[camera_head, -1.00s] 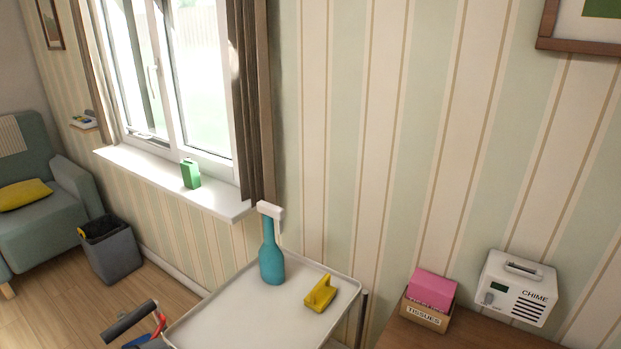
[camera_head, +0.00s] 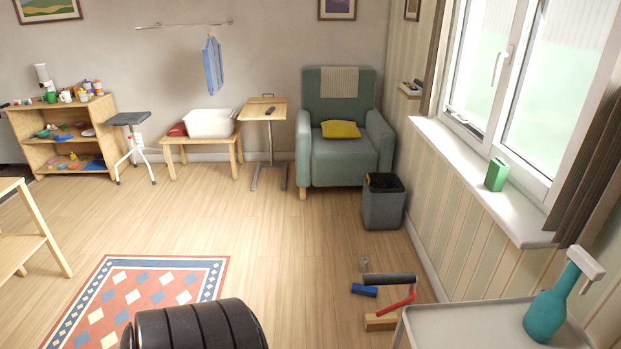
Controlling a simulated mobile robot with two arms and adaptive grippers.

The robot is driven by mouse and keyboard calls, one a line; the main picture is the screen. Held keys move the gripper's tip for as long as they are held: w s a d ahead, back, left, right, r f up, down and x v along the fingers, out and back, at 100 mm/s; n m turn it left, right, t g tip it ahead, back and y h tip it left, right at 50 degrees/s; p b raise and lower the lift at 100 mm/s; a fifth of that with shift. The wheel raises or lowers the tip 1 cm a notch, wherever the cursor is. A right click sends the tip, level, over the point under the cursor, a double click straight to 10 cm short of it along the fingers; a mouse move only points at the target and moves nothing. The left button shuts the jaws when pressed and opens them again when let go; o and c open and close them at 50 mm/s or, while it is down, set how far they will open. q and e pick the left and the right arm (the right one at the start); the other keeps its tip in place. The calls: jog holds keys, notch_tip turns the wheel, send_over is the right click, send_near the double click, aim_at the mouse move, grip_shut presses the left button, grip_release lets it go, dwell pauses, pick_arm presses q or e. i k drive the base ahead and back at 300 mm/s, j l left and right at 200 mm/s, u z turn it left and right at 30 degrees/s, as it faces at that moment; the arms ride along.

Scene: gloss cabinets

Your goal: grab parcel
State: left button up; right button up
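I cannot make out a parcel for certain in the head view. A brown wooden-looking block (camera_head: 381,322) lies on the floor beside the trolley, under a dark handle with a red part. My grippers do not show. A dark, ribbed rounded shape stands at the bottom edge, and I cannot tell what it is.
A white trolley (camera_head: 470,318) with a teal bottle (camera_head: 548,312) stands at right. A grey bin (camera_head: 383,205), green armchair (camera_head: 343,155), side table (camera_head: 264,110), bench (camera_head: 203,145) and shelf (camera_head: 68,140) line the back. The floor between the rug (camera_head: 150,297) and the back furniture is open.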

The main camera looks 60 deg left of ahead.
aim_at(388, 322)
jog(key=u, duration=1.35)
jog(key=z, duration=0.5)
jog(key=i+j+z, duration=0.2)
jog(key=z, duration=0.25)
jog(key=i+j+z, duration=0.1)
jog(key=j+z, duration=0.8)
jog(key=i+j+z, duration=0.1)
jog(key=j+z, duration=0.3)
jog(key=l, duration=0.1)
